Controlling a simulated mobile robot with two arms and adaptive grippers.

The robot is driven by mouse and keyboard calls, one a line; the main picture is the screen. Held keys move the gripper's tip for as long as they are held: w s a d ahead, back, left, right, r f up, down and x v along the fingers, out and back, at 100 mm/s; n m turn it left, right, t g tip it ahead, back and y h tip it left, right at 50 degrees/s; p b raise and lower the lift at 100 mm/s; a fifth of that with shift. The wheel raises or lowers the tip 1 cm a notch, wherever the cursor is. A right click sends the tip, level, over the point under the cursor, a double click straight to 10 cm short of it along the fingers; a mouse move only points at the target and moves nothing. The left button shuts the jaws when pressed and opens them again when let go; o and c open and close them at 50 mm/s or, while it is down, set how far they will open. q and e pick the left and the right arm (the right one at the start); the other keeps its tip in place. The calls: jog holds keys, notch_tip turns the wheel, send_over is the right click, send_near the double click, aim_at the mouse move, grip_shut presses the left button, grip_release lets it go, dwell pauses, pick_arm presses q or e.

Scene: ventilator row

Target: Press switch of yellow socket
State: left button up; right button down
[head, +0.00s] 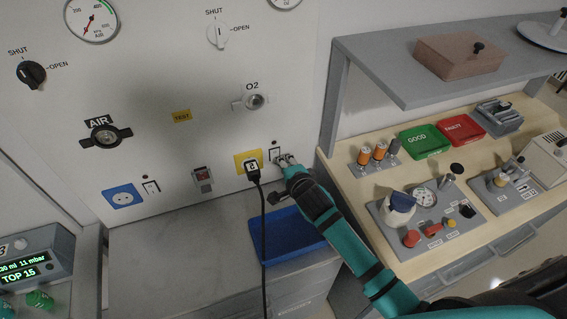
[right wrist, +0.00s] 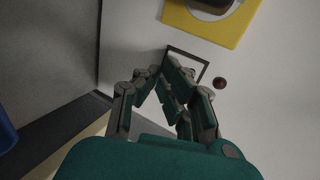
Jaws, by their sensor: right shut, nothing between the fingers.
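The yellow socket (head: 239,162) is on the wall panel with a black plug (head: 251,166) in it. Its black-framed switch (head: 273,154) is just to the right, with a small dark red lamp above it. My right gripper (head: 285,160) is shut and empty, its tips at the right part of the switch. In the right wrist view the fingertips (right wrist: 165,82) overlap the switch frame (right wrist: 190,53) and hide much of the rocker; I cannot tell whether they touch it. The yellow plate (right wrist: 207,34) shows at the top there. My left gripper is not in view.
A black cable (head: 264,240) hangs from the plug past a blue tray (head: 292,236) on the grey cabinet. A blue socket (head: 122,191) with its own switch (head: 151,188) is at left. A wooden bench (head: 351,176) with test devices stands at right.

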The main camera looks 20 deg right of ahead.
jog(key=shift+w+r+t, duration=0.3)
jog(key=shift+r+t, duration=0.1)
jog(key=shift+r, duration=0.4)
jog(key=shift+s, duration=0.1)
dwell(0.4)
